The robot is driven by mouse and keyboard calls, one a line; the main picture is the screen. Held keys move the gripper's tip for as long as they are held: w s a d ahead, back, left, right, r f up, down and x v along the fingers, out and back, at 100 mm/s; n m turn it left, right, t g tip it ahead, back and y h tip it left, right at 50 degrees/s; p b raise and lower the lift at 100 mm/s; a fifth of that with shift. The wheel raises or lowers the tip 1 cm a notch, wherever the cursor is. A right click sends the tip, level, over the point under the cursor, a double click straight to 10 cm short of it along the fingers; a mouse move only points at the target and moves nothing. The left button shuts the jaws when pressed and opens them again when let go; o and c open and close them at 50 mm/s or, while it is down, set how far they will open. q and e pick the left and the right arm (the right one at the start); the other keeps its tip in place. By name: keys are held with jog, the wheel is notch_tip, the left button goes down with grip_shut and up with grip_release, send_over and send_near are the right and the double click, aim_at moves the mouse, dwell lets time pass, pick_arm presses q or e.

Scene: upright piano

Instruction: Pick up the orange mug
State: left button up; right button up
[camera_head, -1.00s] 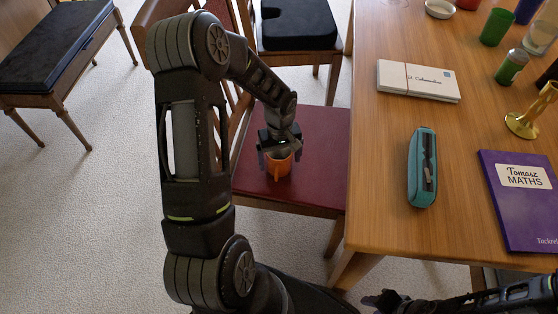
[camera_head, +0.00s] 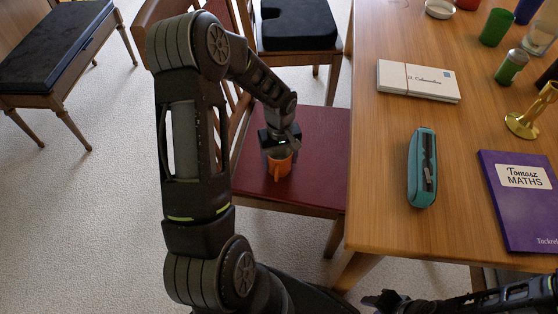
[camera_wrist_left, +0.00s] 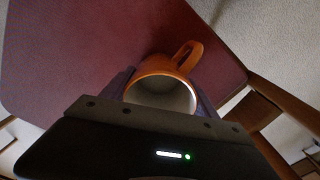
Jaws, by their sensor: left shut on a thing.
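The orange mug (camera_head: 280,166) stands upright on the dark red seat of a chair (camera_head: 322,150), left of the table. Its handle points toward the front in the head view. My left gripper (camera_head: 279,152) reaches down from above and is shut on the mug. In the left wrist view the mug (camera_wrist_left: 165,90) sits between the two fingers (camera_wrist_left: 162,98), with its pale inside and its handle showing. My right gripper (camera_head: 380,300) is at the bottom of the head view, apart from everything; its fingers are too small to read.
The wooden table (camera_head: 385,150) on the right holds a teal pencil case (camera_head: 415,165), a bundle of envelopes (camera_head: 418,82), a purple book (camera_head: 520,215), a brass candlestick (camera_head: 522,122) and a green cup (camera_head: 495,27). Another chair (camera_head: 298,25) with a black cushion stands behind.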

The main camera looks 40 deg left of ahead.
pick_arm(q)
jog(key=shift+r, duration=0.1)
notch_tip(320, 180, up, 10)
jog(key=p, duration=0.2)
dwell(0.3)
dwell(0.5)
